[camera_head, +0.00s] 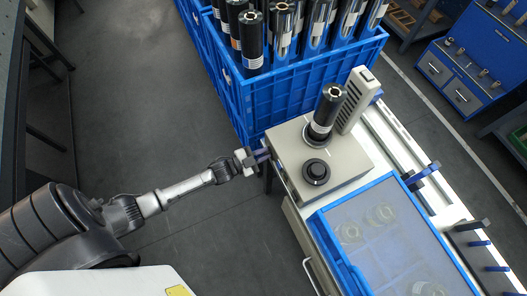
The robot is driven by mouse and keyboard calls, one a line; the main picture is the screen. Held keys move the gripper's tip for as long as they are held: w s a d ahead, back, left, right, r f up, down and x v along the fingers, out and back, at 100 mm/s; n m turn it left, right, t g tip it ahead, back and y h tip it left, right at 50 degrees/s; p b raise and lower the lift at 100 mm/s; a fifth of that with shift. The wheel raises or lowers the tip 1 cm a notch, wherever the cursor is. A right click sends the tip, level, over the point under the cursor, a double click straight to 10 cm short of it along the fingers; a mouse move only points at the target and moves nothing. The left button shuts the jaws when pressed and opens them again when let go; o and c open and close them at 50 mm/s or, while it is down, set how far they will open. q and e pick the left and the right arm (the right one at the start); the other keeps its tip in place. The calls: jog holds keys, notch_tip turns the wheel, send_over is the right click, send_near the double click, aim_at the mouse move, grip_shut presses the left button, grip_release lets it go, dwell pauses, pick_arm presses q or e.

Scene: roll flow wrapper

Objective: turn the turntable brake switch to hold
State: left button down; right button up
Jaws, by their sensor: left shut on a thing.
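A beige machine box (345,165) stands at the end of the wrapper line. A black roll (325,110) stands upright on its top, and a round black knob (316,171) sits in front of the roll. My left arm reaches in from the left, and my left gripper (262,155) is at the box's left side. Its jaws are shut on a small part there, which appears to be the turntable brake switch. The switch is mostly hidden by the fingers, and its setting cannot be read. My right gripper is not in view.
A blue crate (245,100) full of upright rolls stands close behind the gripper. A blue-framed clear cover (385,235) lies at the front right. A blue tool cabinet (470,70) is at the far right. The grey floor left of the box is open.

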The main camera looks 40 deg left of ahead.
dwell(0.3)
pick_arm(q)
jog(key=c, duration=1.1)
grip_release()
jog(key=shift+c, duration=0.2)
jog(key=p+v, duration=0.1)
jog(key=v, duration=1.3)
jog(key=shift+d, duration=0.15)
jog(key=shift+w+f, duration=0.1)
